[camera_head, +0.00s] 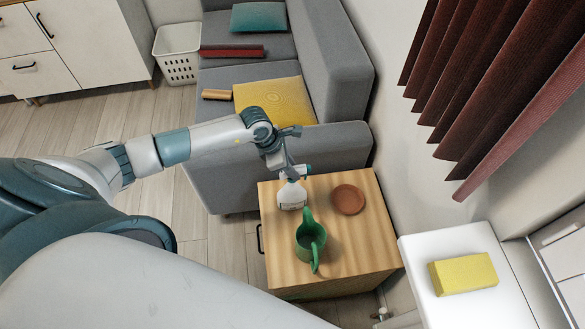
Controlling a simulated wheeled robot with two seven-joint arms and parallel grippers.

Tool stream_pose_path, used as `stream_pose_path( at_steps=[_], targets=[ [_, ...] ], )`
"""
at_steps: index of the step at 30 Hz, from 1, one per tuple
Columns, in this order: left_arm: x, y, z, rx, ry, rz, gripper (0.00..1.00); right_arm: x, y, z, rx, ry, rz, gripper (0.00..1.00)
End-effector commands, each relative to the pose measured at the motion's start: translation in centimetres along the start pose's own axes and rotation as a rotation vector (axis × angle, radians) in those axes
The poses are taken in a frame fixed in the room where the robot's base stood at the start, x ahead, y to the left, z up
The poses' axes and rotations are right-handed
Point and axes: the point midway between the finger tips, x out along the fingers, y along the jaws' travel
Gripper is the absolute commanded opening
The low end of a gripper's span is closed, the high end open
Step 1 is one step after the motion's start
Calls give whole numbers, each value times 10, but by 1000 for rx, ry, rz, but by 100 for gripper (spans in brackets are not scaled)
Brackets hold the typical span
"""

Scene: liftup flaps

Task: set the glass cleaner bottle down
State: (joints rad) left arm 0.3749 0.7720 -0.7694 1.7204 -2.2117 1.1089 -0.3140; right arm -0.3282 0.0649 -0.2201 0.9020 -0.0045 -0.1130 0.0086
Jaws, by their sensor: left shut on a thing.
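The glass cleaner bottle (291,195) is a white spray bottle with a teal and grey top. It is upright at the back left of the small wooden side table (338,262). My left gripper (287,168) reaches down from above and is shut on the bottle's upper part. I cannot tell whether the bottle's base touches the tabletop. My right gripper is not in view.
A green watering can (312,242) stands just in front of the bottle on the table. A brown round saucer (348,199) lies to its right. The grey sofa (232,176) is behind. A yellow sponge (463,274) lies on a white surface at right.

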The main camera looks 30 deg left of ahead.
Motion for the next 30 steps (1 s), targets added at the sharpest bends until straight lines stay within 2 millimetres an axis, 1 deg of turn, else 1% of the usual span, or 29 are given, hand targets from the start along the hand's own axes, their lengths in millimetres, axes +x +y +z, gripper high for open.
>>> stream_pose_path(
  at_steps=[5,6,7,8,20,22,26,30],
  targets=[
    [0,1,1,0,-3,2,0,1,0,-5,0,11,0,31],
    [1,0,0,0,0,0,26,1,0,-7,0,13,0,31],
    [1,0,0,0,0,0,33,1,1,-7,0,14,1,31],
    [1,0,0,0,0,0,37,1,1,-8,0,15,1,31],
    [0,0,0,0,0,0,37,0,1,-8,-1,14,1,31],
    [-2,0,0,0,0,1,37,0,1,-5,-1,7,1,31],
    [-15,2,0,1,-1,3,37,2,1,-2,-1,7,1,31],
    [-35,1,0,2,-1,3,37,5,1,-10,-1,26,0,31]
  ],
)
